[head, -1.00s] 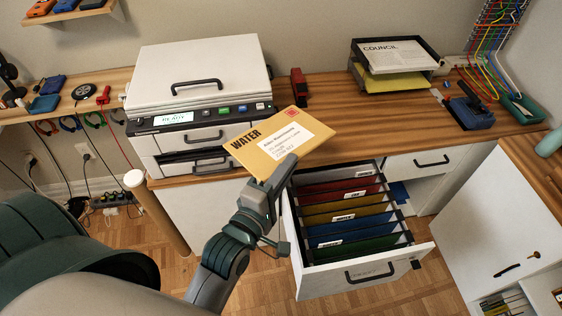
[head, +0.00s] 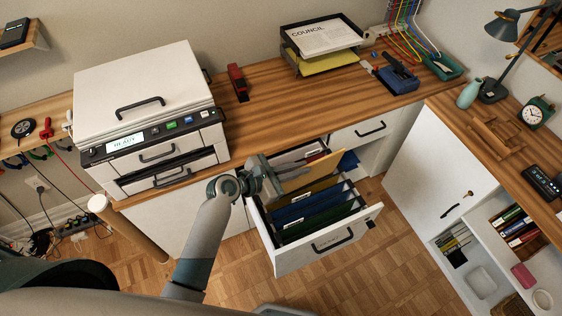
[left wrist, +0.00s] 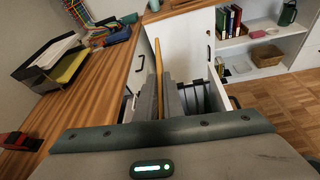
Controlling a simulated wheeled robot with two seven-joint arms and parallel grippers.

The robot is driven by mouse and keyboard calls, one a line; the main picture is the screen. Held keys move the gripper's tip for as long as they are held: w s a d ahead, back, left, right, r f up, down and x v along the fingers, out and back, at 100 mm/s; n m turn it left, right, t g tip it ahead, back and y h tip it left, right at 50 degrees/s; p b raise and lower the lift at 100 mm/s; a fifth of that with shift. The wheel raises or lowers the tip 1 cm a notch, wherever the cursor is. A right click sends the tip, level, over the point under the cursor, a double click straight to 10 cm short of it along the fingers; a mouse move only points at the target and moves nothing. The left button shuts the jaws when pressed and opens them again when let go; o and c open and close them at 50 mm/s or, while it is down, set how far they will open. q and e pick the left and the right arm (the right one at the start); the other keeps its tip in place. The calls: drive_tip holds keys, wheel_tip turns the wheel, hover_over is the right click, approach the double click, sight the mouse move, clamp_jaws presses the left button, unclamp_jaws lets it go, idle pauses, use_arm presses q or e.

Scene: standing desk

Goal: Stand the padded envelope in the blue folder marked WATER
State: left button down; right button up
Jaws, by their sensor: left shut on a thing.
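The padded envelope (head: 314,173) is tan and held on edge over the open drawer (head: 328,247). My left gripper (head: 283,173) is shut on it at its left end. In the left wrist view the envelope (left wrist: 158,78) shows edge-on between the two grey fingers. The blue folder (head: 305,208) hangs in the drawer in front of the envelope, with a green folder nearer the drawer front. The folder labels are too small to read, and the gripper and envelope hide part of the rear folders. I cannot tell whether the envelope's lower edge is inside a folder.
A white printer (head: 150,100) stands on the desk left of the drawer. A paper tray (head: 322,48) and a blue device (head: 398,75) sit at the back. An open-shelved white cabinet (head: 450,190) is to the right. Floor in front of the drawer is clear.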

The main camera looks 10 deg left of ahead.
sight(303, 179)
use_arm(q)
drive_tip(key=shift+w+d+r+n+g+h+p, duration=0.15)
drive_tip(key=shift+d+r+g+h, duration=0.1)
drive_tip(key=shift+d, duration=0.15)
drive_tip(key=shift+w+d+r+n+g+h+p, duration=0.15)
drive_tip(key=shift+d+r+g+h, duration=0.1)
drive_tip(key=shift+d, duration=0.15)
use_arm(e)
drive_tip(key=shift+r, duration=0.75)
use_arm(q)
drive_tip(key=shift+f, duration=0.25)
use_arm(e)
drive_tip(key=shift+f, duration=0.25)
use_arm(q)
wheel_tip(303, 179, down, 7)
drive_tip(key=b, duration=0.9)
drive_tip(key=shift+r, duration=0.2)
wheel_tip(303, 179, down, 10)
drive_tip(key=b, duration=0.4)
drive_tip(key=shift+b, duration=0.35)
use_arm(e)
wheel_tip(303, 179, down, 13)
drive_tip(key=shift+f, duration=0.15)
use_arm(q)
drive_tip(key=c, duration=1.8)
unclamp_jaws()
